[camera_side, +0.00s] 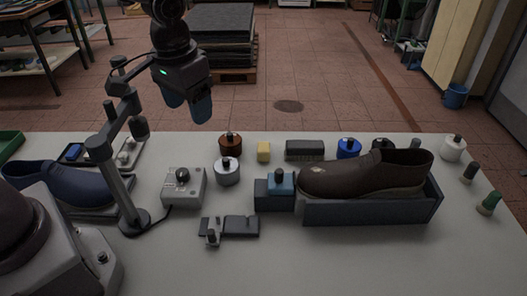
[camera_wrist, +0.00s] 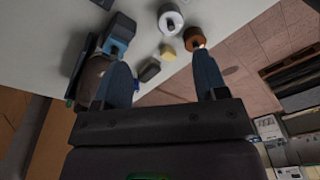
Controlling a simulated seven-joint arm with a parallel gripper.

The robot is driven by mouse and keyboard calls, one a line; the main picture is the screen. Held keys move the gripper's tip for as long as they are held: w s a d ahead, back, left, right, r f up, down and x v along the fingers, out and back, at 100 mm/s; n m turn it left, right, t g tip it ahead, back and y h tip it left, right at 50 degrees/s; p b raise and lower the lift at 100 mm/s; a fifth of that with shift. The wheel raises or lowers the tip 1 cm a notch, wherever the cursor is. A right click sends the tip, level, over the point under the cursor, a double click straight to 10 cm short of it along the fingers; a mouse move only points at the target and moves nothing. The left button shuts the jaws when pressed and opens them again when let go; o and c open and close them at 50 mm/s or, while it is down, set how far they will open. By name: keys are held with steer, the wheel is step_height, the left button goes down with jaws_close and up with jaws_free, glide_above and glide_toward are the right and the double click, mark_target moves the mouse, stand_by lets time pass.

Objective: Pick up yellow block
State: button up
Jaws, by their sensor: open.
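The yellow block (camera_side: 264,151) stands on the white table near its far edge, between a brown round container and a dark grey block. It also shows in the wrist view (camera_wrist: 168,52), small, beyond and between my fingers. My gripper (camera_side: 187,106) is high above the far edge of the table, to the left of the yellow block and well apart from it. In the wrist view my gripper (camera_wrist: 165,77) has its two blue fingers spread wide, with nothing held between them.
A brown container (camera_side: 230,145) and a silver container (camera_side: 227,172) stand left of the block. A dark grey block (camera_side: 304,150) lies to its right. A brown shoe (camera_side: 365,174) sits in a grey tray (camera_side: 370,211). A lamp-like stand (camera_side: 118,170) rises at the left.

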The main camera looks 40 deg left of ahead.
steer(key=w+f+n+y, duration=0.2)
steer(key=w+f+n, duration=0.2)
steer(key=w+f, duration=0.85)
steer(key=n+t, duration=0.2)
steer(key=n, duration=0.2)
glide_toward(263, 146)
steer(key=shift+y, duration=0.3)
steer(key=x, duration=1)
steer(key=shift+d+f, duration=0.25)
steer(key=shift+c, duration=0.2)
steer(key=c, duration=1)
